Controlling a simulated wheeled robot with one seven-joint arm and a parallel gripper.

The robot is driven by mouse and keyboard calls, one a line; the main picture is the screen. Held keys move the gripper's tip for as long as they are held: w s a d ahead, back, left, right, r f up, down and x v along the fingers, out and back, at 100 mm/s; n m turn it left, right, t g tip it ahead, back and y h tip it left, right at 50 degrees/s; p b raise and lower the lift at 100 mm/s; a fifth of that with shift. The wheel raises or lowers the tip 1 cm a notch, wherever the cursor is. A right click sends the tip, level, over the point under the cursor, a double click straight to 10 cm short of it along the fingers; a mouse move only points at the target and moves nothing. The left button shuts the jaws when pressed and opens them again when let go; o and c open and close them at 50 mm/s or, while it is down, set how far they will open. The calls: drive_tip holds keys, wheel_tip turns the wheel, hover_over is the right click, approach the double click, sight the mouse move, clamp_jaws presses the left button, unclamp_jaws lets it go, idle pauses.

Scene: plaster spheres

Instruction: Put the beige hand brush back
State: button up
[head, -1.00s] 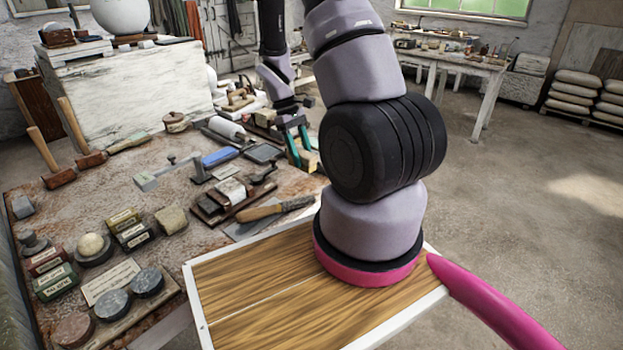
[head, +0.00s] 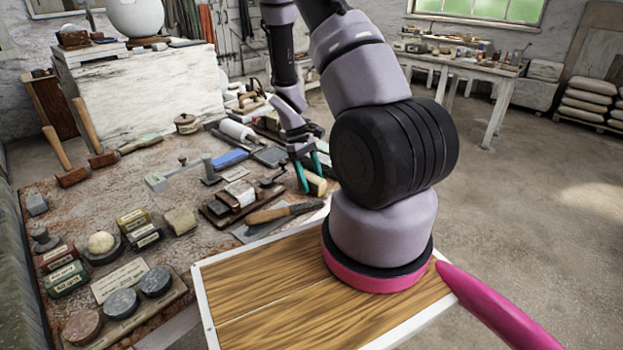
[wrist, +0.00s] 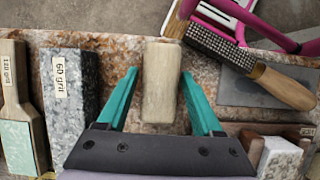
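A plain beige block (wrist: 160,82), which looks like the hand brush, lies on the worn tabletop; any bristles are hidden. My gripper (wrist: 160,74) is open, with one teal finger on each side of the block and a visible gap at both sides. In the head view the gripper (head: 309,178) is low over the table's right part. The beige block (head: 317,185) shows there only partly behind a finger.
Left of the block in the wrist view lie a grey block marked 60 grit (wrist: 70,85) and a handled 120 grit block (wrist: 15,95). To the right a wooden-handled rasp (wrist: 222,48) lies over a grey plate (wrist: 250,92).

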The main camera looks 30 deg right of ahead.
drive_tip(key=shift+r, duration=0.1)
drive_tip(key=w+a+r+m+t+y, duration=0.1)
drive_tip(key=w+a+r, duration=0.1)
drive_tip(key=r, duration=0.9)
drive_tip(key=w+a+r+m+t, duration=0.1)
drive_tip(key=w+a+r+t, duration=0.1)
drive_tip(key=r, duration=0.9)
drive_tip(key=s+a+r+m+t+y, duration=0.1)
drive_tip(key=s+a+r+m+t, duration=0.2)
drive_tip(key=s+r, duration=0.5)
drive_tip(key=s+a+r+m+t+y, duration=0.1)
drive_tip(key=s+a+r+m+t, duration=0.2)
drive_tip(key=s+r, duration=0.5)
wheel_tip(320, 180, up, 5)
drive_tip(key=a+t, duration=0.1)
drive_tip(key=t, duration=0.1)
drive_tip(key=shift+s+t+y, duration=0.15)
drive_tip(key=shift+t+y, duration=0.15)
